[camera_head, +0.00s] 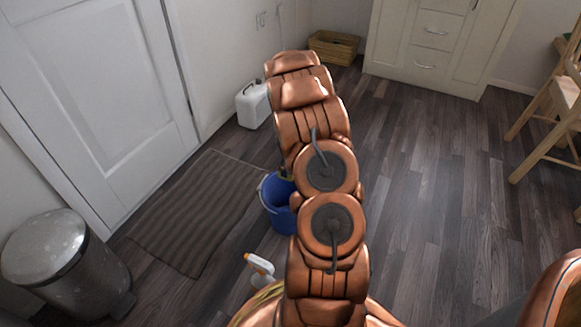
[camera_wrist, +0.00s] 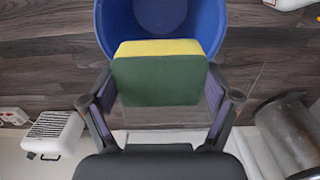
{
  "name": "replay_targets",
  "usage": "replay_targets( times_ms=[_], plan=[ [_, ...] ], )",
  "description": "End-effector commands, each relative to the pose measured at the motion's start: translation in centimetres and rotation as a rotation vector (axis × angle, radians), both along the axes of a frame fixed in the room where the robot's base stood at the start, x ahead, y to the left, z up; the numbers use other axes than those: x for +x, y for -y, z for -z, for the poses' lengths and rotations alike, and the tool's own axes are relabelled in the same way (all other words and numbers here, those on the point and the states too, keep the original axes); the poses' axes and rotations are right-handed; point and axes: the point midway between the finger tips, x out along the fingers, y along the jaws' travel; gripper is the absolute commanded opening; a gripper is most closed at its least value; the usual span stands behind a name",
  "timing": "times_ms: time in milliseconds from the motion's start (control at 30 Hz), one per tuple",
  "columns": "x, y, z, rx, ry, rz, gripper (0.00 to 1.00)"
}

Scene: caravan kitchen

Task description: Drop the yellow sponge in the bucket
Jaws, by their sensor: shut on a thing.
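The yellow sponge (camera_wrist: 158,75) is between the two fingers of my gripper (camera_wrist: 160,84) in the wrist view, its dark green side towards the camera and its yellow edge at the top. The gripper is shut on it. The blue bucket (camera_wrist: 213,22) shows just beyond the sponge, open side facing the camera; the sponge overlaps part of its rim in the picture. In the head view the bucket (camera_head: 279,218) stands on the floor, partly hidden behind my arm. My gripper is mostly hidden there.
A spray bottle (camera_head: 259,265) stands near the bucket. A dark mat (camera_head: 190,215) and a metal bin (camera_head: 65,260) are at left. A white canister (camera_head: 252,104) and a wicker crate (camera_head: 333,48) stand farther back. A wooden chair (camera_head: 548,110) is at right; floor before it is clear.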

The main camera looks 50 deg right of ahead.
Motion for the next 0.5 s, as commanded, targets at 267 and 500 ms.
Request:
replay_targets(
  times_ms=[267, 500],
  plan=[
    [0.0, -0.1, 2.6, 0.0, -0.002, -0.001, 0.59],
    [0.0, -0.1, 4.9, 0.002, -0.002, 0.0, 0.59]
  ],
)
